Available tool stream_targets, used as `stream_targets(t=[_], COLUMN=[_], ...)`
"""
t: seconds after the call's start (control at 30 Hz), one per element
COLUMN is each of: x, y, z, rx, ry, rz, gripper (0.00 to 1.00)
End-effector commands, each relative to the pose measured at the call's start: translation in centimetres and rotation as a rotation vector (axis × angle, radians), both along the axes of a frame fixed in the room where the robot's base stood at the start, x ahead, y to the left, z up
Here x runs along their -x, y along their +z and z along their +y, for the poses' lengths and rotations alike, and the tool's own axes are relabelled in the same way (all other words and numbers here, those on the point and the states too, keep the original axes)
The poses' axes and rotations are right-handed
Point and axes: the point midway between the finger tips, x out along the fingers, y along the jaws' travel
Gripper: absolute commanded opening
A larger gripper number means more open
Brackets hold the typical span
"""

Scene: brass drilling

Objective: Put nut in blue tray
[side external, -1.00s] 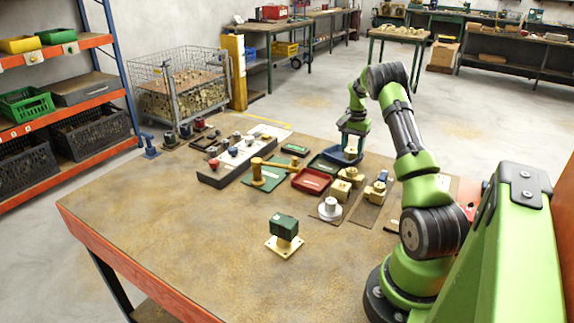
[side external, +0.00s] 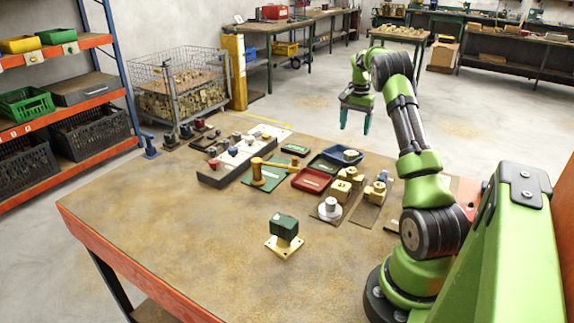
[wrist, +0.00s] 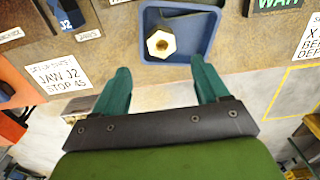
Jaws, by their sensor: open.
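The blue tray (side external: 336,151) stands near the far edge of the workbench, and it also shows in the wrist view (wrist: 206,50). The nut looks small in the side view (side external: 350,155). My gripper (side external: 355,125) is raised above and beyond the tray, clear of it. Its two teal fingers (wrist: 160,85) are spread apart with nothing between them, and they do not touch the nut.
A red tray (side external: 311,180) and a dark green tray (side external: 325,164) stand beside the blue tray. Brass fittings (side external: 350,175) stand to the right. A brass handle (side external: 275,163) rises on a green plate. The front left of the bench (side external: 165,215) is clear.

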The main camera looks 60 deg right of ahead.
Motion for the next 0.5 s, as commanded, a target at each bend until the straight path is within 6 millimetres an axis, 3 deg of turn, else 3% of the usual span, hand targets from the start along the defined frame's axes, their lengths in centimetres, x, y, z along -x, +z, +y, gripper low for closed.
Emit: stream_targets(t=[0.1,0.37,0.47,0.5], x=[0.0,-0.3,-1.5,-2.3], y=[2.4,5.1,6.8,7.8], z=[0.0,0.4,2.3,3.8], rx=[0.003,0.002,0.013,0.019], ry=[-0.001,0.009,0.054,0.086], rz=[-0.001,-0.005,-0.034,-0.055], gripper=[0.74,0.74,0.74,0.74])
